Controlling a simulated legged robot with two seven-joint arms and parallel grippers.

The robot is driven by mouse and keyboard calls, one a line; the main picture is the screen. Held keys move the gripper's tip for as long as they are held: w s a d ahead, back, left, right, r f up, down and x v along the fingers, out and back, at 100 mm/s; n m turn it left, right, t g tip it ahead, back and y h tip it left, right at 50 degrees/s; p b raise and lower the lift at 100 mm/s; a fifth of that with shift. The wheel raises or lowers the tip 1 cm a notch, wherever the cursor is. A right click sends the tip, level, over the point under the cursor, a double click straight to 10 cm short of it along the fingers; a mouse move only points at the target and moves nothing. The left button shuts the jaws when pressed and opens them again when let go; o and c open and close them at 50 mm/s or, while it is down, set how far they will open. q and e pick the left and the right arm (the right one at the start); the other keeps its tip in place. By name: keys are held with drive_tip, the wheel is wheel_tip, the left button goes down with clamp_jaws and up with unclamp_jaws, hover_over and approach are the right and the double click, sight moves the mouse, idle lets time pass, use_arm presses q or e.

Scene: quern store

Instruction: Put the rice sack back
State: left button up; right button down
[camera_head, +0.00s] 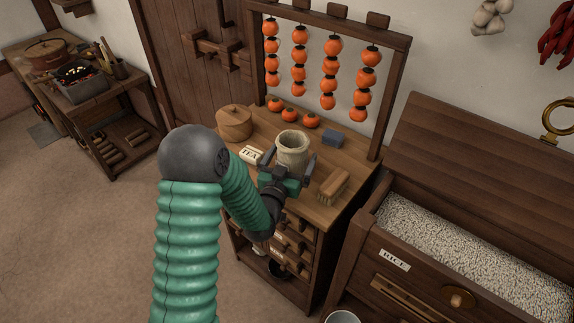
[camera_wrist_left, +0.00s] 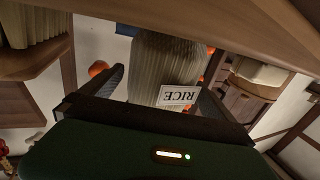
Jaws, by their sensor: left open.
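The rice sack (camera_head: 292,144) is a pale, open-topped cloth sack standing upright on the wooden cabinet top. The sack's lower near side is hidden by the gripper in the head view. My right gripper is in neither view.
Persimmons hang on a rack (camera_head: 386,100) behind. An open rice bin (camera_head: 395,280) stands right; floor (camera_head: 90,220) is clear left.

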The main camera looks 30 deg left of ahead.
sight(289, 165)
use_arm(q)
drive_tip(key=v, duration=0.4)
drive_tip(key=shift+s+d, duration=0.2)
drive_tip(key=shift+s+d+r+p, duration=0.1)
drive_tip(key=shift+s+r+p, duration=0.25)
drive_tip(key=shift+s+p, duration=0.25)
drive_tip(key=shift+s+d+r+p, duration=0.1)
drive_tip(key=shift+s+r+p, duration=0.3)
drive_tip(key=shift+p, duration=0.25)
drive_tip(key=s+p, duration=0.1)
drive_tip(key=p, duration=0.1)
drive_tip(key=s+f+p, duration=0.1)
drive_tip(key=s+p, duration=0.1)
drive_tip(key=s+d+p, duration=0.1)
drive_tip(key=p, duration=0.1)
drive_tip(key=shift+s+f, duration=0.15)
drive_tip(key=shift+s, duration=0.15)
drive_tip(key=shift+a, duration=0.1)
drive_tip(key=shift+c, duration=0.4)
